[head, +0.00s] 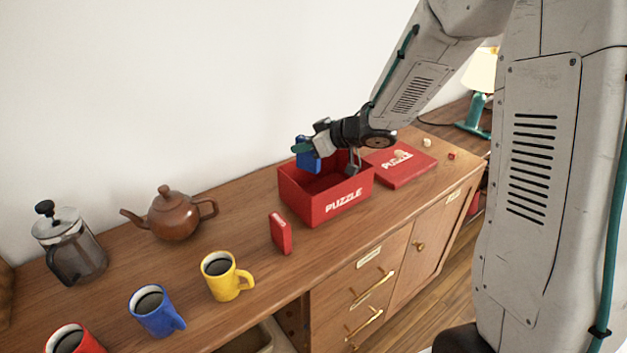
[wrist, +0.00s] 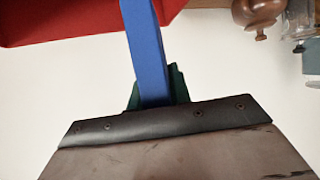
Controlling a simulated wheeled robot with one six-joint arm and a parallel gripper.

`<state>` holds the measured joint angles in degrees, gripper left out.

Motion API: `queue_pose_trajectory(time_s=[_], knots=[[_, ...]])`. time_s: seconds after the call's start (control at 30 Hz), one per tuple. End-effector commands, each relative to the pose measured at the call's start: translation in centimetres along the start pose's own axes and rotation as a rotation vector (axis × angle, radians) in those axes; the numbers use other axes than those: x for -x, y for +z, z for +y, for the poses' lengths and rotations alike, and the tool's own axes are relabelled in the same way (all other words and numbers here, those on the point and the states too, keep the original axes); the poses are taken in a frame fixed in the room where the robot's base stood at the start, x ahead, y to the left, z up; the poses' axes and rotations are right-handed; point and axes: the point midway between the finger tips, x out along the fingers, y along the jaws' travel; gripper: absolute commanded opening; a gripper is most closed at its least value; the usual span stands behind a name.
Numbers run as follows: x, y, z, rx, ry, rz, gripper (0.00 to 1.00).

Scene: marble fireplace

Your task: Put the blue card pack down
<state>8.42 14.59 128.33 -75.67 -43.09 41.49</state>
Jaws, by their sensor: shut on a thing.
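My gripper (head: 303,149) is shut on the blue card pack (head: 307,156) at the back left of the open red puzzle box (head: 325,200). In the head view the pack appears over the box's back left rim; I cannot tell whether it touches the box. In the wrist view the blue card pack (wrist: 148,50) stands out from between the green fingertips (wrist: 157,92), with the red box (wrist: 70,18) beyond it. Part of the pack is hidden by the gripper.
A red card pack (head: 281,233) stands upright before the box. The red puzzle lid (head: 400,167) lies to the right, with small pieces (head: 427,142) nearby. A yellow mug (head: 225,277), blue mug (head: 155,311), teapot (head: 172,215) and French press (head: 68,243) stand left. Bare wood lies between teapot and box.

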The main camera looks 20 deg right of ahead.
Motion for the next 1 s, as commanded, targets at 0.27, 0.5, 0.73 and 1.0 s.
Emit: queue_pose_trajectory(time_s=[0.27,0.5,0.73,1.0], knots=[[-1.7,3.8,0.4,-0.006,0.006,-0.002,0.00],[-3.4,6.7,0.3,-0.006,0.003,-0.003,0.00],[-3.9,7.4,0.1,-0.001,0.003,0.000,0.00],[-4.1,7.7,0.1,-0.003,0.002,-0.001,0.00]])
